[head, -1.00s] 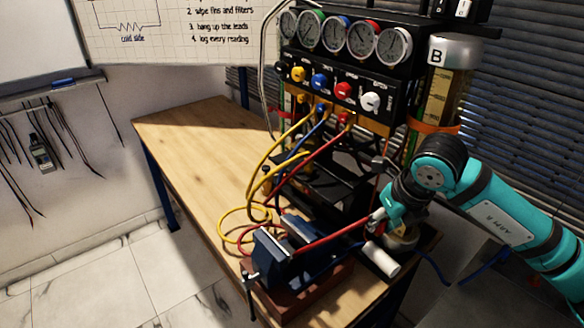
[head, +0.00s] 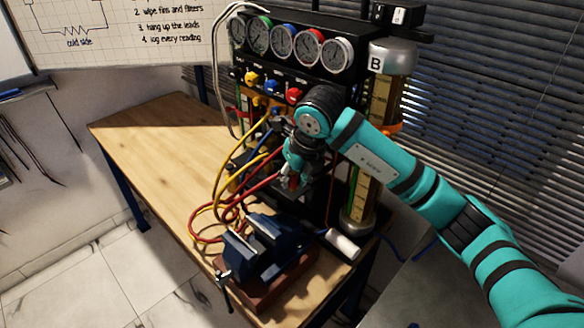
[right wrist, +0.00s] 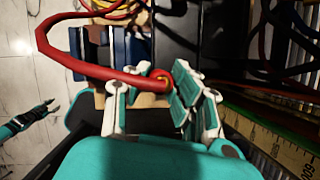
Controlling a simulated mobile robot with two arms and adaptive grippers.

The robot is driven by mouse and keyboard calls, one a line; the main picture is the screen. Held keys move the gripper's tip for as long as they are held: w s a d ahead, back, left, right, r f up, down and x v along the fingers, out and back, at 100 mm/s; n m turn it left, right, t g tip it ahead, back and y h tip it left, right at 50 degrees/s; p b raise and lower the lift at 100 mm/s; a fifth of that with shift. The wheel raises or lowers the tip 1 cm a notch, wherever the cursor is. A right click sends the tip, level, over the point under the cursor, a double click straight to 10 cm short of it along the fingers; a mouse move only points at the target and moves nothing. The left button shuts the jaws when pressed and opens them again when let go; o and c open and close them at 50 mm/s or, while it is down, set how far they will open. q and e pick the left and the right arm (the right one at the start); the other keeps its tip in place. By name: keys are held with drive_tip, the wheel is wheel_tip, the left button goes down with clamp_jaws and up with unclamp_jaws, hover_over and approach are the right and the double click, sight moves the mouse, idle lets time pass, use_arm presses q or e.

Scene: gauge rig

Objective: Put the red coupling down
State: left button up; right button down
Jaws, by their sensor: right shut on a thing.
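My right gripper (head: 293,183) is in front of the gauge rig, behind the vise. It is shut on the red coupling at the end of the red hose. In the right wrist view the coupling (right wrist: 163,80) shows as a red end with a yellowish ring between the fingers (right wrist: 150,92). The red hose (right wrist: 85,70) curves away from it to the left. In the head view the coupling is mostly hidden by the gripper. A small teal and black part of my left arm, with its gripper (right wrist: 42,110), shows at the left of the right wrist view; its jaws are unclear.
A blue vise (head: 268,240) stands at the bench's near corner, with a white cylinder (head: 342,243) beside it. The rig (head: 300,40) carries several gauges and coloured knobs. Yellow and blue hoses (head: 222,180) hang near the gripper. The wooden bench (head: 150,135) is clear at left.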

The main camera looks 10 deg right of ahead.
sight(294, 176)
drive_tip(key=w, duration=0.2)
drive_tip(key=w+d+p, duration=0.1)
drive_tip(key=w, duration=0.1)
drive_tip(key=shift+w+f, duration=0.1)
drive_tip(key=shift+f, duration=0.05)
drive_tip(key=shift+w+f, duration=0.15)
wheel_tip(294, 176, down, 3)
drive_tip(key=shift+r+p, duration=0.1)
drive_tip(key=shift+p, duration=1.05)
drive_tip(key=shift+d+f, duration=0.1)
drive_tip(key=shift+f, duration=0.15)
drive_tip(key=shift+f, duration=0.1)
drive_tip(key=c, duration=1.6)
unclamp_jaws()
drive_tip(key=shift+f+b, duration=0.15)
drive_tip(key=shift+b, duration=0.15)
drive_tip(key=o, duration=0.5)
